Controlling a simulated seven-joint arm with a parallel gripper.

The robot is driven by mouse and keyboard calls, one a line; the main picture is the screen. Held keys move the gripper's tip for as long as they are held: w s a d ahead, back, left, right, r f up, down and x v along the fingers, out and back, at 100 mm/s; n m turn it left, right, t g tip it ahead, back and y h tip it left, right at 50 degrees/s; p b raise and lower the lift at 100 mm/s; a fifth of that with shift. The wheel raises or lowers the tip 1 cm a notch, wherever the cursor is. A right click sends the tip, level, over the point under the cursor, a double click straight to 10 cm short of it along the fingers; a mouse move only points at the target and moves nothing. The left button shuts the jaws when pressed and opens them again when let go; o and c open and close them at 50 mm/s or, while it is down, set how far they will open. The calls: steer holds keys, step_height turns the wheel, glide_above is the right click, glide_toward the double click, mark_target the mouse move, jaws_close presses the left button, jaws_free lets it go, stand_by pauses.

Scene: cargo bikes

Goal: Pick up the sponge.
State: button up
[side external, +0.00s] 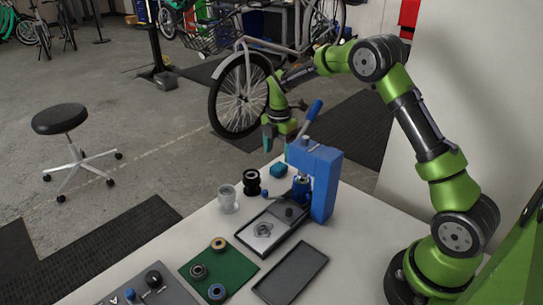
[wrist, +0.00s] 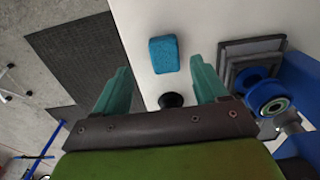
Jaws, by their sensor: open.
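The sponge is a small blue-teal block (wrist: 164,54) lying on the white table in the wrist view, just beyond and between my fingertips. In the side view the sponge (side external: 278,170) sits near the table's far edge, left of the blue press. My gripper (wrist: 160,88) is open and empty, with two teal fingers spread apart. In the side view my gripper (side external: 279,140) hangs above the far edge of the table, over the sponge and apart from it.
A blue press (side external: 326,180) with a raised lever stands right beside the sponge. A black cylinder (side external: 251,182) and a clear jar (side external: 227,198) stand to its left. A green mat (side external: 225,272) with several rings and a grey tray (side external: 291,272) lie nearer the front.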

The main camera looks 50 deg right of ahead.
mark_target(279, 166)
steer(key=f, duration=0.4)
steer(key=shift+s+a+f, duration=0.2)
steer(key=shift+s+f, duration=0.1)
steer(key=c, duration=1.1)
step_height(279, 166, up, 10)
steer(key=shift+r, duration=0.1)
